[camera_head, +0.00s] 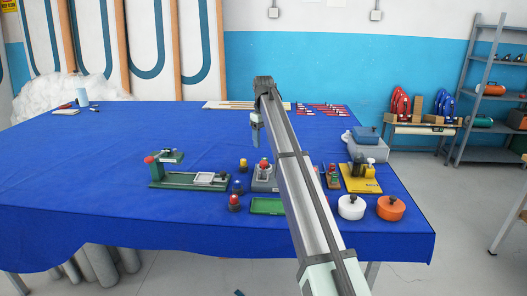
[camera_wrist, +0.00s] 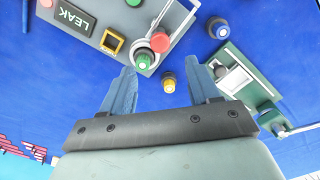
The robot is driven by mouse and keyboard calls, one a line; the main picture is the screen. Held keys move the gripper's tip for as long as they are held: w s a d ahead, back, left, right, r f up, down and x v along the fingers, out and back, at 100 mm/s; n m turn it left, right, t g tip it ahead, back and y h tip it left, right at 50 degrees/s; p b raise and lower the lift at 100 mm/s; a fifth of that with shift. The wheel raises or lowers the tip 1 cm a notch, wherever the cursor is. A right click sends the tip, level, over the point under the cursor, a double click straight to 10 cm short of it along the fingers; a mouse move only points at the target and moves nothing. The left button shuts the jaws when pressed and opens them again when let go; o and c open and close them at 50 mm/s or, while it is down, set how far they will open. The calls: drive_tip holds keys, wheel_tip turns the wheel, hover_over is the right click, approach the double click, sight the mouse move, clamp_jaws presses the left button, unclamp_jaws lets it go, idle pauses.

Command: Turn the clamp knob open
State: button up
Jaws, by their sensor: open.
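Several knobs and fixtures stand on the blue table; I cannot tell for sure which knob is the clamp knob. A green-based fixture (camera_head: 185,182) at left has a red knob (camera_head: 149,159) at its left end. A grey box (camera_wrist: 108,14) with a LEAK label carries a red knob (camera_wrist: 160,42) and a green knob (camera_wrist: 142,62). My gripper (camera_head: 256,138) hangs above the table. In the wrist view its two blue fingers (camera_wrist: 162,70) are apart, with nothing held between them.
A yellow-topped knob (camera_wrist: 169,84) and a blue-topped knob (camera_wrist: 218,28) stand on the cloth. A green tray (camera_head: 268,206), a white round container (camera_head: 351,207) and an orange one (camera_head: 390,208) line the front. The table's left part is mostly clear.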

drive_tip(key=shift+r, duration=2.4)
